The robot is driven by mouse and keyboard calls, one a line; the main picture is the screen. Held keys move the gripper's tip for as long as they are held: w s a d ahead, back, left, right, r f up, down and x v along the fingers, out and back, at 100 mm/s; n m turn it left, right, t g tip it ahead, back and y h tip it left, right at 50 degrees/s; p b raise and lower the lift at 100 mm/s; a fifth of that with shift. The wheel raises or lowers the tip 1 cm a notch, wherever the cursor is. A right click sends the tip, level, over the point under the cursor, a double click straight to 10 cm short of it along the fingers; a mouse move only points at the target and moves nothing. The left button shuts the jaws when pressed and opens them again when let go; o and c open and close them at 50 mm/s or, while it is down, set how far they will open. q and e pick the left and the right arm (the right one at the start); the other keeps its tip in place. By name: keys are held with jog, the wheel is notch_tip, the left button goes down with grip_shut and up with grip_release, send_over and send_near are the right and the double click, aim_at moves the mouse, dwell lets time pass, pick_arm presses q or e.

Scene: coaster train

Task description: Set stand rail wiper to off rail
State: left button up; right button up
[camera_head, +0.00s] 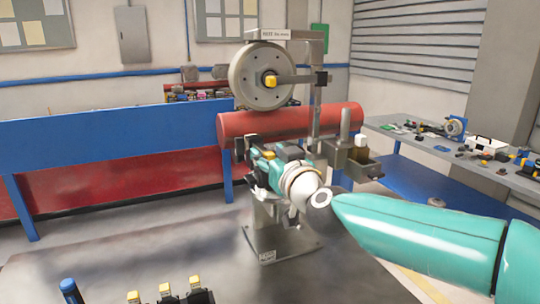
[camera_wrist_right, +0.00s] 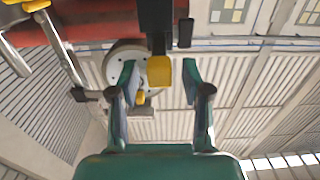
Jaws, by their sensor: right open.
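The stand holds a red horizontal cylinder (camera_head: 285,120), the rail, with a grey wheel (camera_head: 262,75) above it. The wheel also shows in the right wrist view (camera_wrist_right: 122,62). A black lever with a yellow tab (camera_wrist_right: 159,72), apparently the wiper, hangs below the red cylinder in the right wrist view. My right gripper (camera_wrist_right: 160,85) is open, with its teal fingers on either side of the yellow tab. I see a gap at each side. In the head view the right gripper (camera_head: 252,165) is in front of the stand and hides its middle. My left gripper is out of view.
The stand's base plate (camera_head: 290,240) is on the grey tabletop. Several yellow-topped black pieces (camera_head: 168,292) and a blue cylinder (camera_head: 70,290) are at the front edge. A blue and red bench (camera_head: 105,150) is behind left. A side table (camera_head: 440,150) with parts is at right.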

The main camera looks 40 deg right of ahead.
jog(key=v, duration=1.2)
dwell(0.4)
